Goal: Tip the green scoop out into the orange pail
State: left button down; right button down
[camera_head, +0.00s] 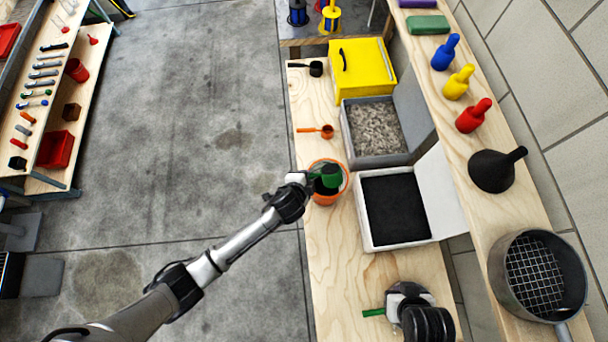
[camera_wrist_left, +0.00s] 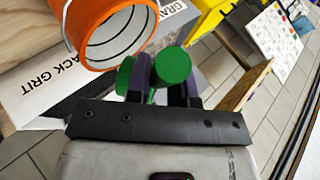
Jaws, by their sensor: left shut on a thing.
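The green scoop (camera_head: 330,178) is over the mouth of the orange pail (camera_head: 326,200) in the head view. My left gripper (camera_head: 313,177) is shut on the scoop at the pail's left rim. In the left wrist view the green scoop (camera_wrist_left: 174,64) sits between the purple fingers, beside the orange pail (camera_wrist_left: 93,12), whose pale inside shows. I cannot tell the scoop's tilt or what it holds. My right gripper (camera_head: 387,307) is low over the bench, with a green piece (camera_head: 373,312) at its left; its jaws are unclear.
A white bin of black grit (camera_head: 362,232) stands right of the pail, with a grey gravel bin (camera_head: 344,128) behind it. An orange scoop (camera_head: 327,131), black scoop (camera_head: 316,69) and yellow box (camera_head: 362,75) lie further back. A shelf (camera_head: 458,147) with bottles runs along the right.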

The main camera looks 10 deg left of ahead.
pick_arm(q)
jog(key=shift+w+r+n+g+h+p, duration=0.1)
jog(key=shift+r+n+g+h+p, duration=0.25)
jog(key=shift+g+p, duration=0.15)
jog(key=shift+a+g, duration=0.1)
jog(key=shift+g, duration=0.3)
jog(key=shift+w+n+g+h, duration=0.1)
jog(key=shift+n+g+h, duration=0.25)
jog(key=shift+g+h, duration=0.3)
jog(key=shift+w+a+r+g+h+p, duration=0.1)
jog(key=shift+r+g+h+p, duration=0.3)
jog(key=shift+g, duration=0.35)
jog(key=shift+w+n+g, duration=0.1)
jog(key=shift+n+g, duration=0.2)
jog(key=shift+n, duration=0.1)
jog(key=shift+w+a+g+h, duration=0.1)
jog(key=shift+g+h, duration=0.3)
jog(key=shift+h, duration=0.1)
jog(key=g+h+b, duration=0.1)
jog(key=n+g+b, duration=0.1)
jog(key=w+g+h+b, duration=0.1)
jog(key=shift+a+n+h, duration=0.3)
jog(key=shift+a, duration=0.05)
